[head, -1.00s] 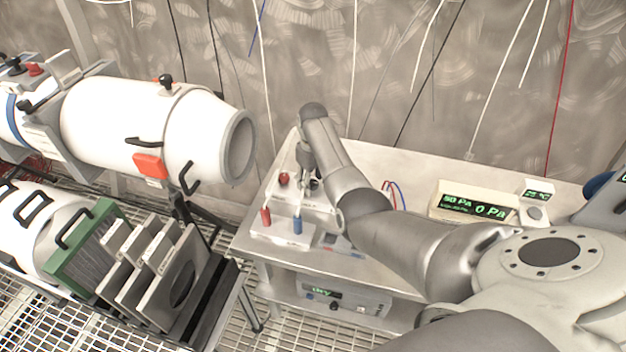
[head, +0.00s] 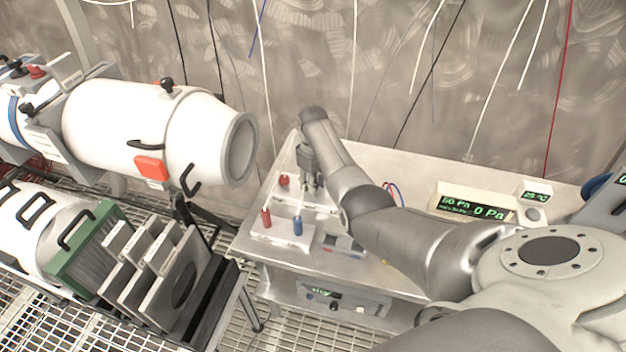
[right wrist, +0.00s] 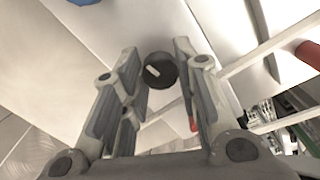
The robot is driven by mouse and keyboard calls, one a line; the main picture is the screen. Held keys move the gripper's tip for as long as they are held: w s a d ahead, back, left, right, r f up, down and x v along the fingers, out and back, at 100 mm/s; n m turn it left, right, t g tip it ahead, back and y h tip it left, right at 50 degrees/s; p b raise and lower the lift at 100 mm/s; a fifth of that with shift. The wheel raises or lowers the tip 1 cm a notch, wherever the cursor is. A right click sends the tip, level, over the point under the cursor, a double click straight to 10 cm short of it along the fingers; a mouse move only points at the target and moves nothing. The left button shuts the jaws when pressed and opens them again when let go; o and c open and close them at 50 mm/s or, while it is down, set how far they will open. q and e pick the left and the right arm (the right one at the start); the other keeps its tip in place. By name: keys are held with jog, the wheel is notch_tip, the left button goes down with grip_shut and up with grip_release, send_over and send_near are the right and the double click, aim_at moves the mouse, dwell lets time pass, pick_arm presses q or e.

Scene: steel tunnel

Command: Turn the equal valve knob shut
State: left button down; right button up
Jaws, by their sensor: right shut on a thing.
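The black round knob (right wrist: 159,72) with a short white mark on top shows between the fingers in the right wrist view. I take it for the equal valve knob; its label cannot be read. My right gripper (head: 310,184) points down over the white valve panel at the left end of the bench. In the right wrist view its two fingers (right wrist: 158,62) stand on either side of the knob, shut on it. In the head view the gripper mostly hides the knob. My left gripper is not in view.
A pressure display (head: 474,206) sits farther right. A large white cylinder (head: 135,125) and filter plates (head: 165,265) lie left.

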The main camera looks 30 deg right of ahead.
jog(key=n+p, duration=0.1)
jog(key=n, duration=0.2)
jog(key=shift+r+n, duration=0.15)
jog(key=shift+n, duration=0.25)
jog(key=n+p, duration=0.1)
jog(key=n, duration=0.2)
jog(key=shift+n, duration=0.3)
jog(key=n, duration=0.4)
jog(key=shift+w+d, duration=0.1)
jog(key=shift+n, duration=2.5)
jog(key=o, duration=1)
notch_tip(320, 180, up, 12)
jog(key=shift+f, duration=0.1)
